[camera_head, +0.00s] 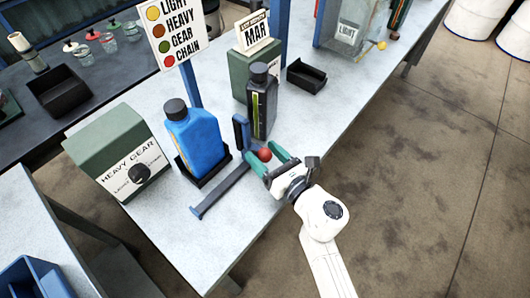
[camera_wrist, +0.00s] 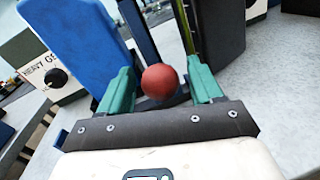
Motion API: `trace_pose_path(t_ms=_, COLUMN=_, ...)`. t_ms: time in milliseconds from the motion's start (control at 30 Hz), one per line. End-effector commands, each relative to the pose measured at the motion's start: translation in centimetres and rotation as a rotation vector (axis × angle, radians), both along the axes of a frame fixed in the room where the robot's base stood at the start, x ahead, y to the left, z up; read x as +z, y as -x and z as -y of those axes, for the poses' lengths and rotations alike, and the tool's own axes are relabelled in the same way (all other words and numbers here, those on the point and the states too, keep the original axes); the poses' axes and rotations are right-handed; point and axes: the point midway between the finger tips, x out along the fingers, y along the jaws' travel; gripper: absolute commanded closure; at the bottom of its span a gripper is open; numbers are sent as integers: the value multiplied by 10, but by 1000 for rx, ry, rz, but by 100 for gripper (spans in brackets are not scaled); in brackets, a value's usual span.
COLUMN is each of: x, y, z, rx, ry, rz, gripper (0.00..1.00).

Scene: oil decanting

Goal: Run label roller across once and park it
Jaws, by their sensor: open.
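The label roller appears to be the dark blue upright (camera_head: 240,133) with a red ball knob (camera_head: 264,155), at the right end of a blue rail (camera_head: 220,191) on the bench. My gripper (camera_head: 261,150) is open, with its green fingers on either side of the red knob. In the wrist view the knob (camera_wrist: 160,81) sits between the two fingers, with a visible gap to each side. A blue bottle (camera_head: 195,135) stands in a black tray behind the rail. A black bottle (camera_head: 262,103) with a yellow-green strip stands behind the upright.
A green box with a dial, marked HEAVY GEAR (camera_head: 122,150), is at the left. A colour sign (camera_head: 172,32) rises behind the blue bottle. A green box (camera_head: 247,70) and an empty black tray (camera_head: 306,75) stand farther back.

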Motion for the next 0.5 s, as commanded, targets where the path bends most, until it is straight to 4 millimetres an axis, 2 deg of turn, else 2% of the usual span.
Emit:
trace_pose_path(t_ms=333, x=0, y=-3, z=-2, rx=0, ry=-1, rz=-1, gripper=36)
trace_pose_path(t_ms=500, x=0, y=-2, z=-2, rx=0, ry=-1, rz=-1, gripper=52)
